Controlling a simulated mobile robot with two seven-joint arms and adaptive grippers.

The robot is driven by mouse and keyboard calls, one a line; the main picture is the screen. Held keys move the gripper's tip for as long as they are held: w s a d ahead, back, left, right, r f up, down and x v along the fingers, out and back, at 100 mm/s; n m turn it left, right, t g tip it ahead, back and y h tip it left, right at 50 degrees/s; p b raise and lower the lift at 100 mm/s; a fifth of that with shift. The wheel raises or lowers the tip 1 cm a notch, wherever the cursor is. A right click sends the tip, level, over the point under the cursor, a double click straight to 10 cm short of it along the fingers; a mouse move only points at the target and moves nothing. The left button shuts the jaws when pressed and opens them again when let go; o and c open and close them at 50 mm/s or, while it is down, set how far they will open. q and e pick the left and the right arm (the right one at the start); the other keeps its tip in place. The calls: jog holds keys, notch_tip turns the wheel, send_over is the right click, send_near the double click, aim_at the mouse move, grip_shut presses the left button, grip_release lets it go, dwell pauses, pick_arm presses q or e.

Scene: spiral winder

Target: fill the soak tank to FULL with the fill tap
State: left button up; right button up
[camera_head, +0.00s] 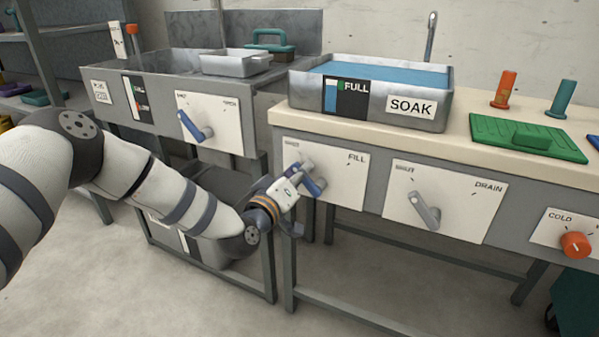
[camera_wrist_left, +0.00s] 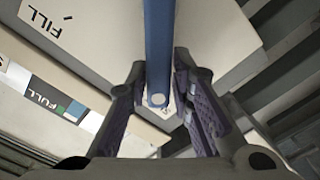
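The soak tank (camera_head: 303,101) is a grey basin with a SOAK label and blue water (camera_head: 385,75) in it. Its level gauge (camera_head: 344,97) has a green FULL mark at the top; the gauge also shows in the left wrist view (camera_wrist_left: 55,100). The fill tap's blue lever (camera_wrist_left: 160,45) runs between the fingers of my left gripper (camera_wrist_left: 160,95), with one finger on each side. I cannot tell whether both pads press on it. In the head view my left gripper (camera_head: 307,183) is at the FILL panel (camera_head: 343,180), partly covering the lever. My right gripper is not in view.
To the right are the DRAIN lever (camera_head: 425,212) and an orange COLD knob (camera_head: 575,245). A second sink (camera_head: 165,61) with its own blue lever (camera_head: 196,126) stands left. A green board (camera_head: 500,132) and two upright pegs are on the counter. Floor at lower left is clear.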

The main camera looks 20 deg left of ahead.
pick_arm(q)
jog(key=shift+o, duration=0.7)
jog(key=shift+s, duration=0.1)
jog(key=s, duration=1.1)
jog(key=shift+s+a, duration=0.2)
jog(key=shift+s, duration=0.2)
